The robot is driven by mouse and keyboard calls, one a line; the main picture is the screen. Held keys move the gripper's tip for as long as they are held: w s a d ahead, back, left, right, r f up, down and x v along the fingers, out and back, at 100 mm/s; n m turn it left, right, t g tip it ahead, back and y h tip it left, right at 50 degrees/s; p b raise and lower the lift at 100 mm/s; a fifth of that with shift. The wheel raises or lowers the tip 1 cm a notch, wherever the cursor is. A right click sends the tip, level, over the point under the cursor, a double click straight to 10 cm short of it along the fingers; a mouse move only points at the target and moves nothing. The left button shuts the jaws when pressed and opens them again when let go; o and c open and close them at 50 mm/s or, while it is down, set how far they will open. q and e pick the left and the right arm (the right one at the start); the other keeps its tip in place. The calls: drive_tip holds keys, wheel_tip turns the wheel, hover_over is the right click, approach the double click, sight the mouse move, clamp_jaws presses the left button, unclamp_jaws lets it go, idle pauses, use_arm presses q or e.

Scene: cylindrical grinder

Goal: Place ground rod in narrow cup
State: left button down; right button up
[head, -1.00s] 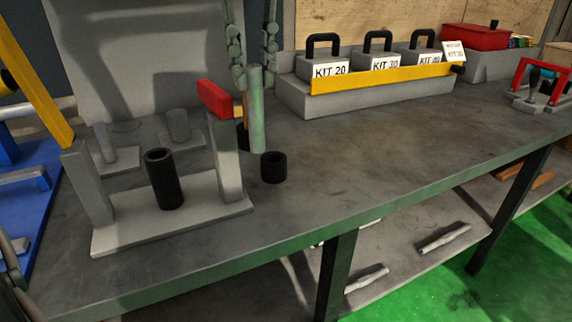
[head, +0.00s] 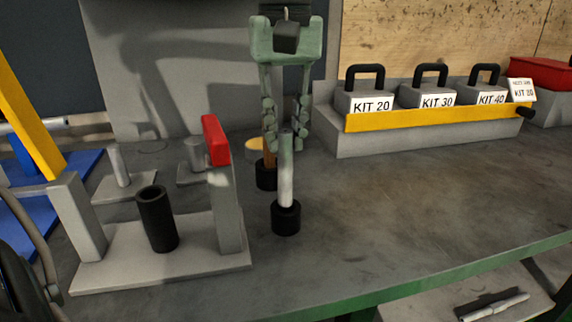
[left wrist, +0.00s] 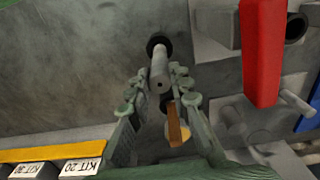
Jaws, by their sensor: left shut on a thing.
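The ground rod (head: 286,182) is a slim grey cylinder, upright in the head view. Its lower end meets the mouth of a small black cup (head: 286,220) and appears to be inside it; the depth is hidden. My left gripper (head: 286,125) is shut on the rod's upper part from above. In the left wrist view, the rod (left wrist: 159,68) lies between the fingertips (left wrist: 155,85) and leads to the black cup (left wrist: 157,42). My right gripper is not in view.
Close behind stands another dark cup (head: 266,176) with a brown handle in it. To the left are a red-topped grey stand (head: 225,200) and a tall black cylinder (head: 157,218). The kit rack (head: 430,118) is at right. The bench front right is clear.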

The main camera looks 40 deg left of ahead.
sight(286, 158)
use_arm(q)
wheel_tip(286, 158, down, 4)
drive_tip(key=shift+f, duration=0.1)
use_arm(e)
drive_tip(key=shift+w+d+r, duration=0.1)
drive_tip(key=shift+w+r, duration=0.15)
use_arm(q)
drive_tip(key=shift+f, duration=0.15)
drive_tip(key=c, duration=1.8)
unclamp_jaws()
drive_tip(key=o, duration=0.4)
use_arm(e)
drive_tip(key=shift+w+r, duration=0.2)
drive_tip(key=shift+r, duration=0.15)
